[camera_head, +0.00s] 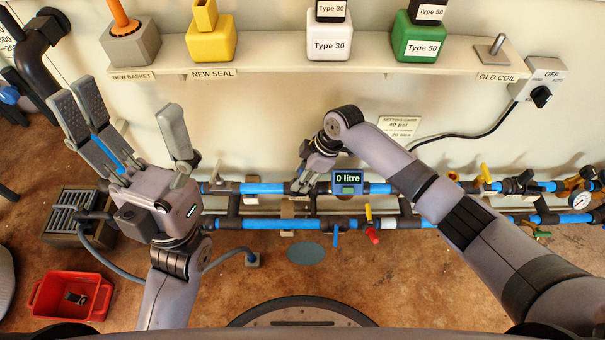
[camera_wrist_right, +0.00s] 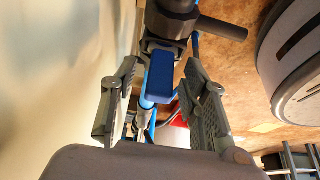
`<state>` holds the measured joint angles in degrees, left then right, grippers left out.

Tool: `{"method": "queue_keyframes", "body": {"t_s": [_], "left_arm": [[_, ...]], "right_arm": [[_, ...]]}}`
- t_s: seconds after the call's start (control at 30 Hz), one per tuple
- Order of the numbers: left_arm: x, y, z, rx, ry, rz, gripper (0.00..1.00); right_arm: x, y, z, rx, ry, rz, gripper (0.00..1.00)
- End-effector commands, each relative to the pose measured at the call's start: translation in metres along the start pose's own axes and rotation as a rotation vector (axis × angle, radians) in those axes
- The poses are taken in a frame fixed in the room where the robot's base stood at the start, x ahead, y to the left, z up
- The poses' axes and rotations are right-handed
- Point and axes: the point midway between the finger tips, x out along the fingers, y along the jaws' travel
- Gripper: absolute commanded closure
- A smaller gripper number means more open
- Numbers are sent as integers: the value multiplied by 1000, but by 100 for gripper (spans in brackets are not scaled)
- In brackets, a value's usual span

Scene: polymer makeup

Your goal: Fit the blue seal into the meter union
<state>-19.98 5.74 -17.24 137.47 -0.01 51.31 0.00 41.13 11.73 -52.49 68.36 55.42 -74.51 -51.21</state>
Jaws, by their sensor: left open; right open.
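In the right wrist view a dark blue block (camera_wrist_right: 160,76), which may be the blue seal, sits between my right gripper's fingers (camera_wrist_right: 160,105), in line with the pipe. The fingers are apart, with gaps on both sides. In the head view my right gripper (camera_head: 312,172) points down at the upper blue pipe (camera_head: 263,188), left of the meter (camera_head: 348,183) reading "0 litre". The union itself is hard to make out there. My left gripper (camera_head: 122,118) is raised at the left, fingers spread. A blue strip (camera_head: 108,146) shows between them; I cannot tell what it belongs to.
A shelf (camera_head: 270,62) along the wall carries a yellow block (camera_head: 210,42) marked "NEW SEAL" and other labelled blocks. A second pipe (camera_head: 270,223) with coloured valve handles runs below the meter. A red bin (camera_head: 71,296) stands on the floor at lower left.

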Motion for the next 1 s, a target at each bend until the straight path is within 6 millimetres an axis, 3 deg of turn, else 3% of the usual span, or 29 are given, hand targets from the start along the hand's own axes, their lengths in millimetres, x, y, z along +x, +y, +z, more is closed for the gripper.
{"method": "queue_keyframes", "body": {"t_s": [0.3, 0.7, 1.0], "left_arm": [[1, -1, 0, 3, -1, -3, 22], [0, 0, 0, 2, -3, -1, 22], [0, 0, 0, 1, -4, -1, 22]], "right_arm": [[-4, 1, 0, 0, 0, 2, 57], [-63, 1, 0, -1, 0, 2, 57], [-76, 0, 0, 0, 0, 0, 57]]}}
